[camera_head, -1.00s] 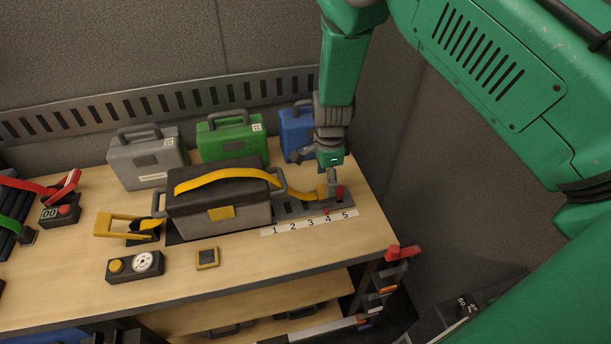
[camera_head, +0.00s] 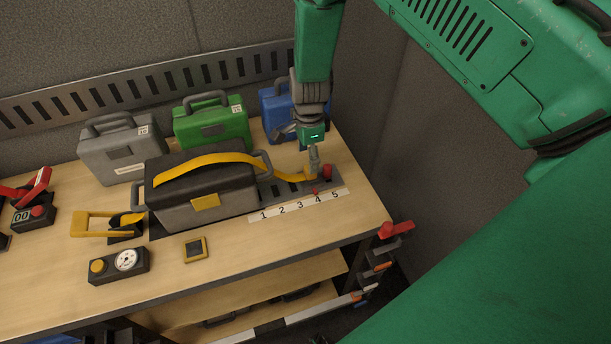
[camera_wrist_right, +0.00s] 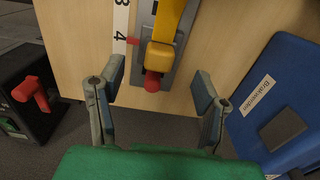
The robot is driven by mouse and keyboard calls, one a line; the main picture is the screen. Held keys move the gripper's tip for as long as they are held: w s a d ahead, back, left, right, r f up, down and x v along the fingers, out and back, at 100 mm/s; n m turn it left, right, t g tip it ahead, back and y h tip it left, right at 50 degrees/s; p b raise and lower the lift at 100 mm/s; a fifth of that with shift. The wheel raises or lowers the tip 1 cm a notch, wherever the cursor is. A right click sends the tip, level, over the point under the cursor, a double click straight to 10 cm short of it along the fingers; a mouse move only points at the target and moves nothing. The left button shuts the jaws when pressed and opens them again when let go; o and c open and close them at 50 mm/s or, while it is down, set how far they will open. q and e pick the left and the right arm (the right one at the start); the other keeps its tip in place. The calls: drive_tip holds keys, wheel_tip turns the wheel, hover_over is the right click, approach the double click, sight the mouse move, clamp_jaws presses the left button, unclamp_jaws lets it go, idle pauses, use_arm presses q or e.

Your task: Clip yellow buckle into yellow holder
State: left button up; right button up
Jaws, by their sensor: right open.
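A yellow strap (camera_head: 215,160) runs over the black-and-grey toolbox (camera_head: 207,213) to a yellow buckle (camera_head: 307,174) at its right end. In the right wrist view the buckle (camera_wrist_right: 160,57) lies over a grey plate (camera_wrist_right: 145,36), with a red knob (camera_wrist_right: 152,82) just beyond its end. I cannot make out a separate yellow holder there or tell whether the buckle is clipped. My right gripper (camera_head: 314,165) is at the strap's right end. In the wrist view its open fingers (camera_wrist_right: 158,82) stand apart on both sides of the buckle, touching nothing visible. My left gripper is out of view.
A number strip (camera_head: 298,205) lies in front of the plate. A blue case (camera_head: 280,108) stands close behind my right gripper, with green (camera_head: 211,124) and grey (camera_head: 122,152) cases to its left. The front right tabletop is clear.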

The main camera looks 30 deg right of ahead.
sight(310, 179)
drive_tip(key=f+b, duration=0.1)
drive_tip(key=f, duration=0.1)
drive_tip(key=d+f+b, duration=0.1)
drive_tip(key=f, duration=0.1)
drive_tip(key=f+b, duration=0.1)
drive_tip(key=f, duration=0.1)
drive_tip(key=shift+d, duration=0.25)
drive_tip(key=shift+a+f, duration=0.1)
drive_tip(key=shift+f, duration=0.2)
drive_tip(key=shift+a+f+b, duration=0.15)
drive_tip(key=shift+b, duration=0.2)
drive_tip(key=shift+a, duration=0.45)
drive_tip(key=shift+d, duration=0.45)
drive_tip(key=shift+s+d, duration=0.1)
drive_tip(key=shift+a, duration=0.5)
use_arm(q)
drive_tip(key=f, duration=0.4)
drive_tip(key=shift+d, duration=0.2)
use_arm(e)
drive_tip(key=shift+d, duration=0.15)
